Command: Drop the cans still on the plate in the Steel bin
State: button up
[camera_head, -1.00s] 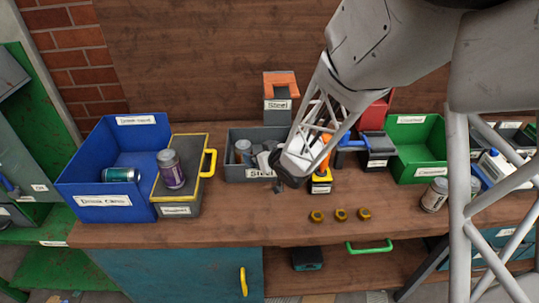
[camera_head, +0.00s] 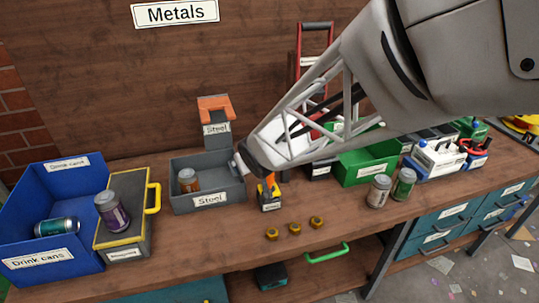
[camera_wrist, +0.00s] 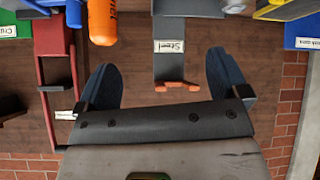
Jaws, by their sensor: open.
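The grey Steel bin (camera_head: 180,206) stands mid-table with an orange-brown can (camera_head: 188,180) upright inside. Two more cans stand on the right: a silver-topped one (camera_head: 379,190) and a green one (camera_head: 404,184). I cannot make out a plate under them. A purple can (camera_head: 112,211) stands on the yellow-rimmed grey box (camera_head: 125,240). A teal can (camera_head: 57,227) lies in the blue Drink cans bin (camera_head: 20,212). My gripper (camera_head: 243,162) is at the Steel bin's right edge. The wrist view shows its fingers (camera_wrist: 162,80) apart with nothing between them.
A Steel post with an orange top (camera_head: 215,120) stands behind the Steel bin. A green bin (camera_head: 365,168) stands further right, partly behind my arm. Several brass nuts (camera_head: 294,228) lie at the front. The table between the nuts and the right cans is clear.

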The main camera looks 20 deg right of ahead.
jog(key=s+d+r+m+g, duration=0.1)
jog(key=s+r+g, duration=0.1)
jog(key=s, duration=0.6)
jog(key=s+d+r+m+g, duration=0.1)
jog(key=s+d+r+g, duration=0.1)
jog(key=s, duration=0.7)
jog(key=s+d+r+m+g, duration=0.1)
jog(key=s+r, duration=0.3)
jog(key=s, duration=0.4)
jog(key=shift+s+d+g+h, duration=0.25)
jog(key=shift+d+g, duration=0.2)
jog(key=shift+g, duration=0.25)
jog(key=shift+o, duration=0.6)
jog(key=shift+w+r, duration=0.1)
jog(key=shift+w, duration=0.05)
